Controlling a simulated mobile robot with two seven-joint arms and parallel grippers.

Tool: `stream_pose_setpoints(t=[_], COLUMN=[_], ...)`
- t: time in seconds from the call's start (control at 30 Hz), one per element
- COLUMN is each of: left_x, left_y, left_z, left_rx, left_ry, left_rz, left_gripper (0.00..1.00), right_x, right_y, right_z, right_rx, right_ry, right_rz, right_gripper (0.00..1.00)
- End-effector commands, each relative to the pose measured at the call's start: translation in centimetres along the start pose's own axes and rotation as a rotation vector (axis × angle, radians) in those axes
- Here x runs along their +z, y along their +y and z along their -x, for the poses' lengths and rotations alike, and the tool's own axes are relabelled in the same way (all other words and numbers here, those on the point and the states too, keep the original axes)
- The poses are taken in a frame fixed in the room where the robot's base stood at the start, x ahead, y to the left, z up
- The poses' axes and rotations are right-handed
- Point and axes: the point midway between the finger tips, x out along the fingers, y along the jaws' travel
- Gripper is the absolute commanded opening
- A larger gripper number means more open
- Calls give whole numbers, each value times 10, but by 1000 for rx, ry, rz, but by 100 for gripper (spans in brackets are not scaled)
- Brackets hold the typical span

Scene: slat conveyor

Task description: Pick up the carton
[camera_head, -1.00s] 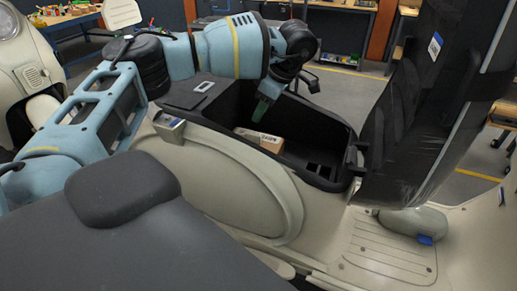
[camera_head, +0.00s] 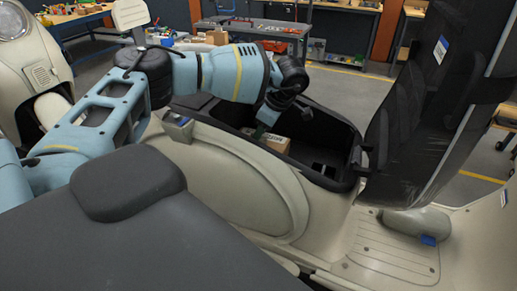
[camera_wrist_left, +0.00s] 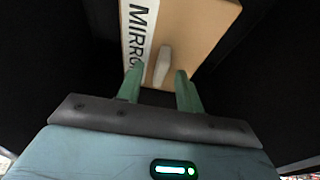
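A brown cardboard carton (camera_head: 278,144) lies inside the open black storage compartment (camera_head: 325,173) of the cream scooter. My right gripper is not in view.
The compartment's dark walls rise close around the carton. The raised black seat (camera_head: 415,120) stands at its right. A dark grey padded surface (camera_head: 150,235) fills the lower left. Workbenches (camera_head: 265,32) stand behind, with open floor between.

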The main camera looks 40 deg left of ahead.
Motion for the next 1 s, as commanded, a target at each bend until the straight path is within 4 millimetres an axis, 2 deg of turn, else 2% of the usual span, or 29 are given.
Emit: stream_pose_setpoints(t=[0.13, 0.17, 0.43, 1.0], left_x=[0, 0, 0, -2], left_y=[0, 0, 0, 0], left_z=[0, 0, 0, 5], left_rx=[0, 0, -1, 0], left_ry=[0, 0, 1, 1], left_rz=[0, 0, 0, 1], left_gripper=[36, 34, 0, 0], right_x=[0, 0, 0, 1], right_y=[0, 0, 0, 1], right_z=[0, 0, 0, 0], right_rx=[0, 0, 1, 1], right_ry=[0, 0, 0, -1], right_rz=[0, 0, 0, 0], right_gripper=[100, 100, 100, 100])
